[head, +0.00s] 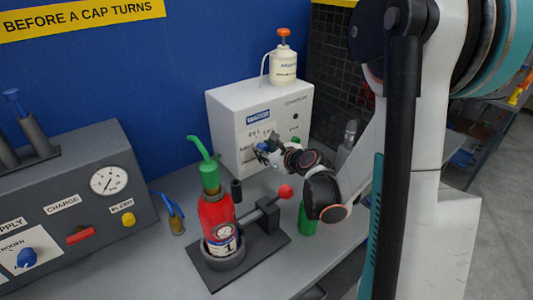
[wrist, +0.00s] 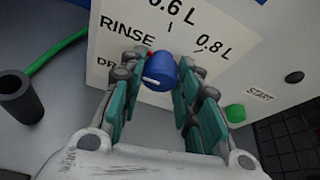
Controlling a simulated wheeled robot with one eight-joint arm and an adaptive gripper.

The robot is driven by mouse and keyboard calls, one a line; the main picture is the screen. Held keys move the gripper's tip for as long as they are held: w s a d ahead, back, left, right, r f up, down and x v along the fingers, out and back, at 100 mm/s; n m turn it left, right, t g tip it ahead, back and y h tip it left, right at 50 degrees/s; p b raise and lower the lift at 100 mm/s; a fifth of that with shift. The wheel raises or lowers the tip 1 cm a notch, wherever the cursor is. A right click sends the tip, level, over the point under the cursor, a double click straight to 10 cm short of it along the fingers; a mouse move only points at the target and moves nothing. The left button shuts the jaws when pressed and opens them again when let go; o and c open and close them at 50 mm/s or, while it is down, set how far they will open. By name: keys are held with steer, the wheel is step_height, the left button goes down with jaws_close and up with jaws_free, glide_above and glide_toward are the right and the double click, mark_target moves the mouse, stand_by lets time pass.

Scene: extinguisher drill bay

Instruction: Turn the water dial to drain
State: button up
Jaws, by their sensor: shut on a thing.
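The water dial is a blue knob (wrist: 160,70) on the front of a white box (head: 228,120) labelled "WATER". Around it the wrist view shows the marks "RINSE", "0.6 L", "0.8 L" and a partly hidden "DR…" at lower left. My gripper (wrist: 161,80) is shut on the blue knob, with a teal-padded finger on each side. A small white line shows on the knob, but I cannot tell which mark it points to. In the head view my gripper (head: 264,150) reaches the box front from the right and hides most of the dial.
A red extinguisher (head: 215,215) with a green funnel (head: 207,165) stands in a dark clamp stand (head: 265,245) in front of the box. A green start button (wrist: 236,113) is right of the dial. A grey charge panel (head: 85,190) stands left, and a white bottle (head: 283,67) is on the box.

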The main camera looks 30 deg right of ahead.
steer(key=shift+n+h+b, duration=0.3)
steer(key=shift+n+h, duration=0.2)
steer(key=shift+n, duration=0.2)
steer(key=o, duration=1.1)
steer(key=v, duration=1.2)
steer(key=shift+f, duration=0.15)
